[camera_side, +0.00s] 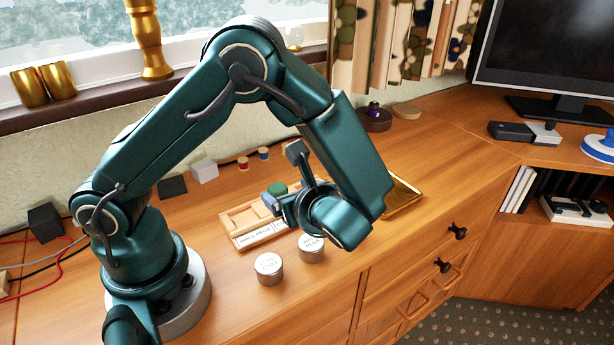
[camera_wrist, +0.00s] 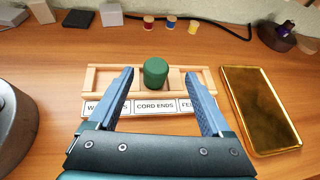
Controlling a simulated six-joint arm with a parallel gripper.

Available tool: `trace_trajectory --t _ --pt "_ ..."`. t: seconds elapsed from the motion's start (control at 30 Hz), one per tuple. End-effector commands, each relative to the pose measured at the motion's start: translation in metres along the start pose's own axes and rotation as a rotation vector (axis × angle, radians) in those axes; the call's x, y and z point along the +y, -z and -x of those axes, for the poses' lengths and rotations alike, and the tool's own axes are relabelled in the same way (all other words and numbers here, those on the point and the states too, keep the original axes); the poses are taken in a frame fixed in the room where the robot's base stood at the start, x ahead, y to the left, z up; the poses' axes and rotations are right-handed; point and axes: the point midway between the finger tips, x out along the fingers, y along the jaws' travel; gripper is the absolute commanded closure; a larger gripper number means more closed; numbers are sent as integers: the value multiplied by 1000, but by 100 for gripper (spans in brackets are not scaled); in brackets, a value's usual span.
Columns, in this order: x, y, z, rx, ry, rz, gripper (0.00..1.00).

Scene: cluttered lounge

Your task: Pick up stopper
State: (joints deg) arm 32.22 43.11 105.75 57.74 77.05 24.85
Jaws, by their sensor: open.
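The stopper looks to be the short dark green cylinder (camera_wrist: 155,72). It stands upright in the middle compartment of a wooden tray (camera_wrist: 103,84), behind the label "CORD ENDS". In the side view the stopper (camera_side: 277,188) shows partly, near my fingers. My gripper (camera_wrist: 160,80) is open and empty. In the wrist view its two blue fingers frame the stopper left and right, with gaps on both sides. The stopper appears beyond the fingertips; I cannot tell the exact distance. In the side view my wrist hides the right part of the tray (camera_side: 238,218).
A gold tray (camera_wrist: 262,110) lies right of the wooden tray. Two silver lidded tins (camera_side: 269,268) (camera_side: 312,247) stand in front. Small spools (camera_wrist: 171,22), grey blocks (camera_wrist: 111,15) and a cable line the back. The front right of the wooden top is clear.

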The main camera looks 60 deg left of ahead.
Motion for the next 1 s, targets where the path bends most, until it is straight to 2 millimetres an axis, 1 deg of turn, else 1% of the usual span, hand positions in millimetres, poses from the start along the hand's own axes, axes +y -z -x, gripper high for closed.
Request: trace_trajectory --t 0.03,0.1,0.2,0.27,0.5,0.6,0.73,0.93,0.97,1.0 --pt "2 8 0 -13 5 -37 17" --pt "5 14 -1 -24 7 -69 17" --pt "7 18 -3 -32 12 -92 17" --pt "7 18 -7 -33 14 -92 17" --pt "7 17 -38 -31 10 -89 17" --pt "7 16 -46 -30 12 -90 17" --pt "7 17 -51 -28 13 -88 17" --pt "7 17 -51 -28 14 -88 17" --pt "7 17 -51 -28 14 -88 25" --pt "7 17 -51 -28 14 -88 40"
